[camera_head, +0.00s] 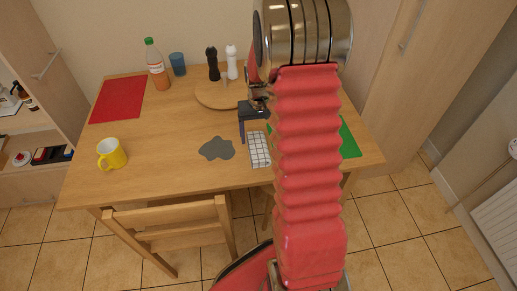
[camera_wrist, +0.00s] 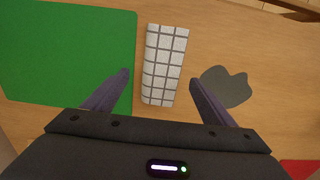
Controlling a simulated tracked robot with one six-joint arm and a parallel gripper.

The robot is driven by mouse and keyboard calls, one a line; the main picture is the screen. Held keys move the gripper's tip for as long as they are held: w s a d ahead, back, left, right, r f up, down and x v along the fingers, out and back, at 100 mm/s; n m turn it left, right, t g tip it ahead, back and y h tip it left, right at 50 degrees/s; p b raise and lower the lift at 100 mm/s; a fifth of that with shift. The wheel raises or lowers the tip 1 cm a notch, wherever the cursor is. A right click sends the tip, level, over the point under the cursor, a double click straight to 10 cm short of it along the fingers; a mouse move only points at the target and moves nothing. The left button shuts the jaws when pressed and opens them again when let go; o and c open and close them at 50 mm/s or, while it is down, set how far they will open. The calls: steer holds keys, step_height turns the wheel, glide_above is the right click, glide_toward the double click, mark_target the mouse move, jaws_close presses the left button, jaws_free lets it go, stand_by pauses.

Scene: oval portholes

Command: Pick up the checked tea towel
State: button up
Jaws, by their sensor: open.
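The checked tea towel (camera_head: 259,149) is white with dark grid lines, folded into a narrow strip. It lies flat on the wooden table near the front edge. In the wrist view the towel (camera_wrist: 164,64) lies upright in the picture, ahead of the gap between my fingers. My gripper (camera_wrist: 159,76) is open and empty, with one dark finger toward each side of the towel. In the head view my gripper (camera_head: 242,132) is above the table, behind and left of the towel; my red arm hides part of the table to the right.
A grey blob-shaped mat (camera_head: 217,149) lies left of the towel, and a green placemat (camera_head: 349,141) to the right. A chair (camera_head: 170,222) is in front.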

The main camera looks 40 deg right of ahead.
mark_target(258, 145)
steer(key=f, duration=0.5)
steer(key=shift+s+a, duration=0.2)
steer(key=shift+a, duration=0.05)
steer(key=c, duration=1.2)
steer(key=shift+o, duration=0.2)
steer(key=shift+r, duration=0.1)
step_height(258, 145, up, 10)
stand_by(0.5)
